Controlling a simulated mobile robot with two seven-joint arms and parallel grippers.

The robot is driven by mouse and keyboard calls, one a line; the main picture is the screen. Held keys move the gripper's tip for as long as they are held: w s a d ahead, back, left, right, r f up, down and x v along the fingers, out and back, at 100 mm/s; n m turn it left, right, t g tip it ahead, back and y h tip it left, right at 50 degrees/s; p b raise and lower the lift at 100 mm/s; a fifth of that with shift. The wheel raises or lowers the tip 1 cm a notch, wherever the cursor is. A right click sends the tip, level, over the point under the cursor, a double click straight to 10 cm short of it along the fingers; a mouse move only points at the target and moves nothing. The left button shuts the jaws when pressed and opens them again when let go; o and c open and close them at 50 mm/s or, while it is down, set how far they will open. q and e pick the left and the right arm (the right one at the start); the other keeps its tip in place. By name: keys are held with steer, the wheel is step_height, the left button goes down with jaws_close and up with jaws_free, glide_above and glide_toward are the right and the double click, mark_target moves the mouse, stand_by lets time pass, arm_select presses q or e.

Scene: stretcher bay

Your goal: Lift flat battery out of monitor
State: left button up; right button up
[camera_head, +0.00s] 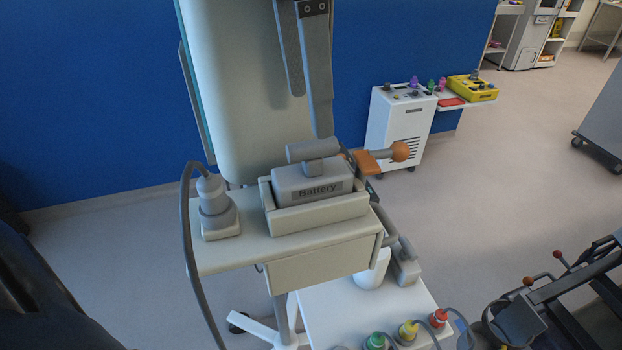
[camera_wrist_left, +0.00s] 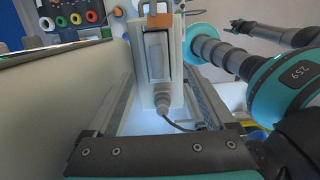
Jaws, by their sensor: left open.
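The grey battery (camera_head: 313,188), labelled "Battery", sits in a cream open-topped bay (camera_head: 318,215) on the monitor's shelf. A grey bar handle (camera_head: 313,151) stands on top of it. My left gripper (camera_head: 309,115) is open, its two fingers pointing down above the handle. In the left wrist view the fingers of my left gripper (camera_wrist_left: 159,72) lie either side of the battery handle (camera_wrist_left: 156,57), with visible gaps. An orange lever (camera_head: 367,163) with a round knob is at the bay's right side. My right gripper is not identifiable in either view.
A grey plug (camera_head: 212,196) with a cable stands on the shelf (camera_head: 235,252) left of the bay. A tall cream panel (camera_head: 238,100) rises behind. A white cabinet (camera_head: 399,125) stands by the blue wall.

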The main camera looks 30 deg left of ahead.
mark_target(310, 142)
arm_select(q)
steer(key=f, duration=0.3)
steer(key=shift+w+d+f, duration=0.15)
steer(key=shift+d+f, duration=0.05)
steer(key=shift+f, duration=0.15)
steer(key=f, duration=0.4)
steer(key=shift+w+a+f, duration=0.2)
steer(key=shift+w+f, duration=0.05)
steer(key=shift+f, duration=0.1)
steer(key=shift+w+d+f, duration=0.1)
steer(key=shift+f, duration=0.3)
jaws_close()
steer(key=shift+r, duration=0.1)
